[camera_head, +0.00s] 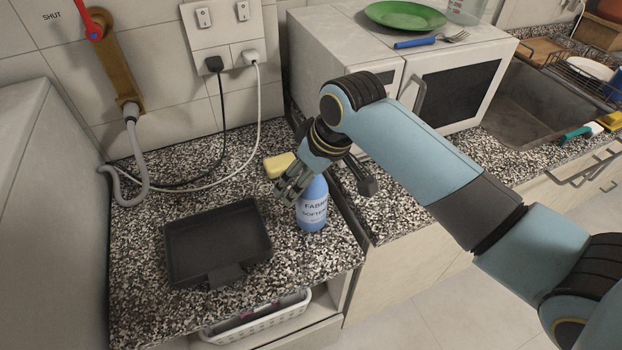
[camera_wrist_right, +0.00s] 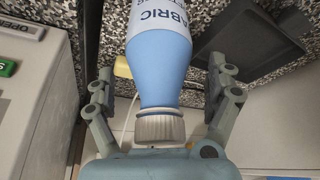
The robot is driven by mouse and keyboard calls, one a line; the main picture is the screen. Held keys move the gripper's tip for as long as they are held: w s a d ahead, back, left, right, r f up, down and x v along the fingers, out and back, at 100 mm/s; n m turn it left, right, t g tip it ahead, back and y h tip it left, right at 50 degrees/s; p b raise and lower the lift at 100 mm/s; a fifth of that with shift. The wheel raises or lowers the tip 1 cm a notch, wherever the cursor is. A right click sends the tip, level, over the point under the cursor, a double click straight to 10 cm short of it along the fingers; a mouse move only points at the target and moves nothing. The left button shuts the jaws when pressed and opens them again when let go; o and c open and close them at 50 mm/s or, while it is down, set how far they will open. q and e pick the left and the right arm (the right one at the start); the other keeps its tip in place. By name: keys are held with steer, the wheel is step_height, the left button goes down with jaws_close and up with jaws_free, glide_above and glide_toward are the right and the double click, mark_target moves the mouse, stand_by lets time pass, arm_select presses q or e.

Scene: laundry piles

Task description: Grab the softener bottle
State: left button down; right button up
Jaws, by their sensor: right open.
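The softener bottle (camera_head: 313,212) is light blue with a white label reading "FABRIC SOFTENER". It stands upright on the speckled counter, right of a black tray. My right gripper (camera_head: 291,190) is at the bottle's upper part, which it partly hides. In the right wrist view, the bottle (camera_wrist_right: 160,62) with its whitish ribbed cap lies between the two open fingers of the right gripper (camera_wrist_right: 161,72). A gap shows on each side, so the fingers are not closed on it. My left gripper is not in view.
The black tray (camera_head: 218,242) sits left of the bottle. A yellow block (camera_head: 279,165) lies behind the gripper. A white microwave (camera_head: 345,55) stands behind at right, with a green plate (camera_head: 405,15) and fork on top. A white basket (camera_head: 258,321) is below the counter.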

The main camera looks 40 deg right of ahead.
steer(key=shift+f, duration=0.15)
jaws_close()
stand_by(0.5)
